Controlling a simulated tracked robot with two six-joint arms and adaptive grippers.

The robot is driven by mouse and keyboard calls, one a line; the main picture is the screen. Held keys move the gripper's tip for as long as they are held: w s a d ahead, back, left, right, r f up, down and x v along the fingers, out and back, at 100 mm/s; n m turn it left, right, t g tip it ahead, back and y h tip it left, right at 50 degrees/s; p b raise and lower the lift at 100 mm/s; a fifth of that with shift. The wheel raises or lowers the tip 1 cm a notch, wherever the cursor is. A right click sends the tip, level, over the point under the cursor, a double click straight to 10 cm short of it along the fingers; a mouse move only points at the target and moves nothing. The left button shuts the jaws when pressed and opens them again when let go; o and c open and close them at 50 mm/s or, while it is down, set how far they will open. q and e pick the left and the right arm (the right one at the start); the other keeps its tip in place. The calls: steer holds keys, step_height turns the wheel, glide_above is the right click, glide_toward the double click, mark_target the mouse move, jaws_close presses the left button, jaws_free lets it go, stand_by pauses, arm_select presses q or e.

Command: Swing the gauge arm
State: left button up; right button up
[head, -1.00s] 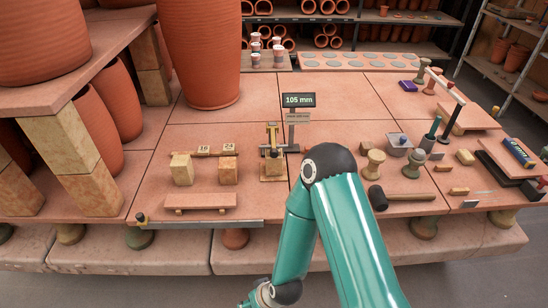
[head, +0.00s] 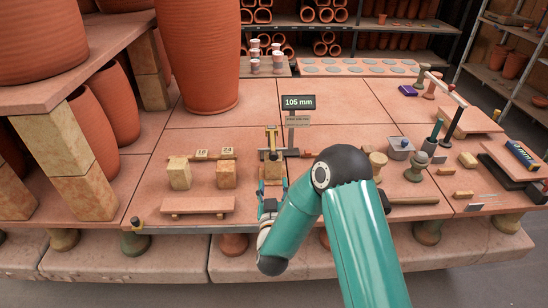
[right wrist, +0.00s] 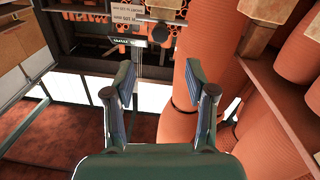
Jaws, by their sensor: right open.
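The gauge stands at the middle of the slab table, with a small brass-coloured upright (head: 271,139) over a pale block. Behind it, a display (head: 299,102) on a post reads 105 mm, with a small sign (head: 298,120) below. My right gripper (head: 271,189) is at the gauge's near side, its fingers apart and partly covering the gauge's lower part. I cannot tell whether they touch it. In the right wrist view, the open fingers (right wrist: 160,85) have nothing between them, and the display (right wrist: 124,41) shows beyond. My left gripper is not in view.
Two pale blocks (head: 179,173) and a low clay plank (head: 198,205) lie left of the gauge. A tall clay pot (head: 205,60) stands behind. Small tools, a grey tub (head: 400,147) and a white bar on posts (head: 445,87) are at right. The table's middle back is clear.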

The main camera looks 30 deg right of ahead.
mark_target(273, 159)
steer(key=p+x, duration=0.2)
steer(key=x, duration=1)
steer(key=shift+w+d, duration=0.2)
steer(key=shift+w, duration=0.05)
steer(key=shift+c, duration=0.2)
jaws_close()
